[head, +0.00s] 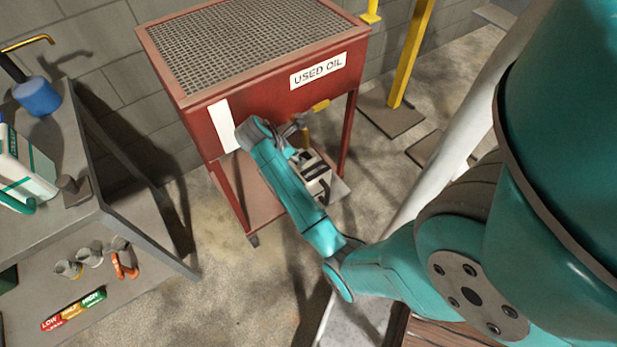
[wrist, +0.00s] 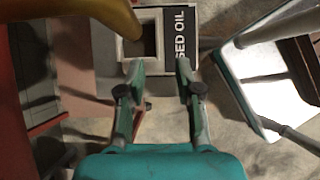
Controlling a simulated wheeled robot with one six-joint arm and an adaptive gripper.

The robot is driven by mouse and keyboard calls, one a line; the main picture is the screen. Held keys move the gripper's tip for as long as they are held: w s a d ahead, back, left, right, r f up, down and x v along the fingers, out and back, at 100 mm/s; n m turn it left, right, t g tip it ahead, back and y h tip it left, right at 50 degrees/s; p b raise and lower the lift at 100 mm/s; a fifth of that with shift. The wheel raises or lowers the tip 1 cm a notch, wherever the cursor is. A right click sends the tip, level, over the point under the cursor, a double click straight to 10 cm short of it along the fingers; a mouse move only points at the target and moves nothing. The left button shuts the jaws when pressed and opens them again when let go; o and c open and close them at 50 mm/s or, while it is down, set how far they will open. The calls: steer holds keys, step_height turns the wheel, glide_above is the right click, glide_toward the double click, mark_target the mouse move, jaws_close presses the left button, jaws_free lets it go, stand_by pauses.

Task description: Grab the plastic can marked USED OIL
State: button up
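The can (wrist: 181,35) is pale with a black label reading "SED OIL" and a square dark opening beside it. It is at the top middle of the wrist view. In the head view the can (head: 318,177) is partly hidden behind my arm, beneath the red cart's front. My gripper (wrist: 160,78) is open and empty, its two fingers pointing toward the can. The fingertips appear near the can's lower edge in the wrist view. I cannot tell whether they touch it.
The red cart (head: 235,115) has a mesh top and a USED OIL sign. Its yellow tap (head: 321,105) overhangs near my gripper; a yellow-brown curved part (wrist: 75,18) fills the wrist view's upper left. A grey bench (head: 130,225) stands left. Yellow post (head: 412,55) stands behind.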

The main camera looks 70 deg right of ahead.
mark_target(314, 180)
steer(key=shift+d+x, duration=0.1)
steer(key=shift+x, duration=1.75)
steer(key=shift+d+x, duration=0.15)
steer(key=shift+x, duration=1.7)
steer(key=shift+r, duration=0.1)
jaws_close()
steer(key=shift+w, duration=0.1)
